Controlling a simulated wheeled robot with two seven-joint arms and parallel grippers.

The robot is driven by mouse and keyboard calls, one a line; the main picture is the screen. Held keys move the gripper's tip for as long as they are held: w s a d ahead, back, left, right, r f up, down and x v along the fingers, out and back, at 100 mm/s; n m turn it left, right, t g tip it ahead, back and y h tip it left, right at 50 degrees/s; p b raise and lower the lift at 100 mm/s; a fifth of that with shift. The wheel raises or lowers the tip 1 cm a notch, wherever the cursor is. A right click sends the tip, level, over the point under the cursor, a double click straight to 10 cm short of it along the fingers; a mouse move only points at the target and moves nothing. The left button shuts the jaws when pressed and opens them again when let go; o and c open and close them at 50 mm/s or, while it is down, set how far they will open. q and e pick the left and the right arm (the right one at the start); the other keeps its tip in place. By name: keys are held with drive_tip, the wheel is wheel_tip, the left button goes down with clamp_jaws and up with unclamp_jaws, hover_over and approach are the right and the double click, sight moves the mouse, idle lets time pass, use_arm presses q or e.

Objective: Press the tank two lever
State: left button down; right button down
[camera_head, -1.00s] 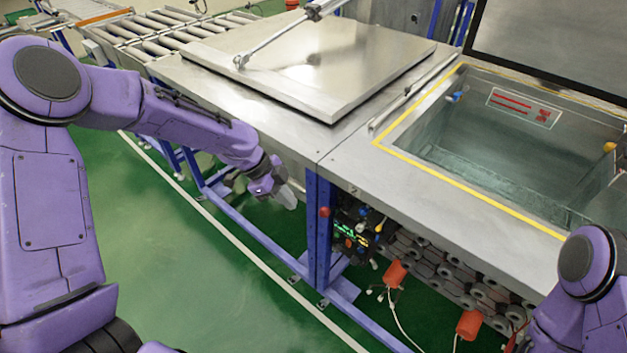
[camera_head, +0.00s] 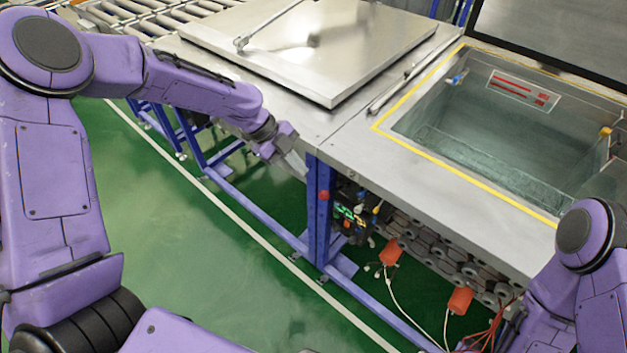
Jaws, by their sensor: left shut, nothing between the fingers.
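My left gripper (camera_head: 297,168) is shut and empty, with its grey fingers beside the front edge of the steel bench. A small red knob (camera_head: 323,195) sits on the blue post, just right of and below the fingertips, with a small gap that I cannot judge in depth. A dark control box (camera_head: 350,214) with green lights and small coloured knobs is right of the post. I cannot tell which of these is the tank two lever. An open tank (camera_head: 500,125) with a yellow border is at the right; a closed steel lid (camera_head: 320,50) is at the left. My right gripper is unclear at the lower right.
The blue post (camera_head: 312,225) and frame stand under the bench edge. Orange-red cylinders (camera_head: 390,252) with white cables hang below the tank, near grey rollers. Green floor (camera_head: 180,240) is free in front. A roller conveyor (camera_head: 150,15) is at the far left.

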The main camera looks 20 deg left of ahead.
sight(321, 192)
use_arm(q)
drive_tip(key=p+x, duration=0.1)
drive_tip(key=x, duration=0.5)
drive_tip(key=shift+s+p, duration=0.1)
drive_tip(key=shift+p, duration=0.25)
drive_tip(key=shift+d+f, duration=0.3)
drive_tip(key=shift+f, duration=0.15)
